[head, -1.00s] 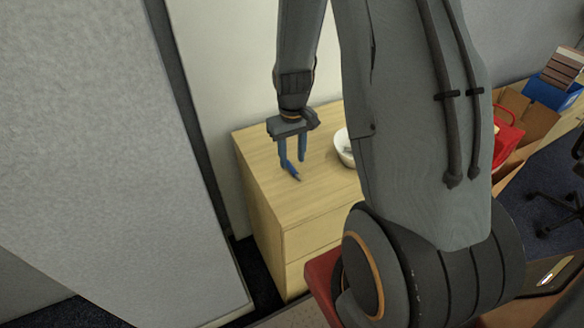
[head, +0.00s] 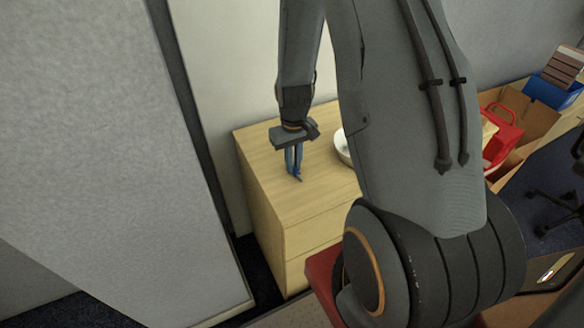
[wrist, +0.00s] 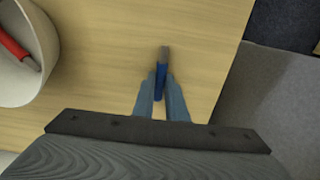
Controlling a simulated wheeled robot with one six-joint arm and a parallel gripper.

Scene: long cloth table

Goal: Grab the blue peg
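The blue peg (wrist: 161,80) has a grey-brown end and shows between the fingertips in the wrist view. My gripper (wrist: 161,92) has its two fingers drawn in close on either side of the peg, shut on it. In the head view my gripper (head: 294,168) points down at the top of the wooden drawer cabinet (head: 258,150). Only a small part of the peg (head: 299,178) shows at the fingertips there. I cannot tell whether the peg still touches the cabinet top.
A white bowl (wrist: 48,50) with a red item (wrist: 14,45) in it stands on the cabinet, left of the gripper in the wrist view and partly behind my arm in the head view. A grey panel (head: 110,150) stands left. Boxes and a red container (head: 503,135) are far right.

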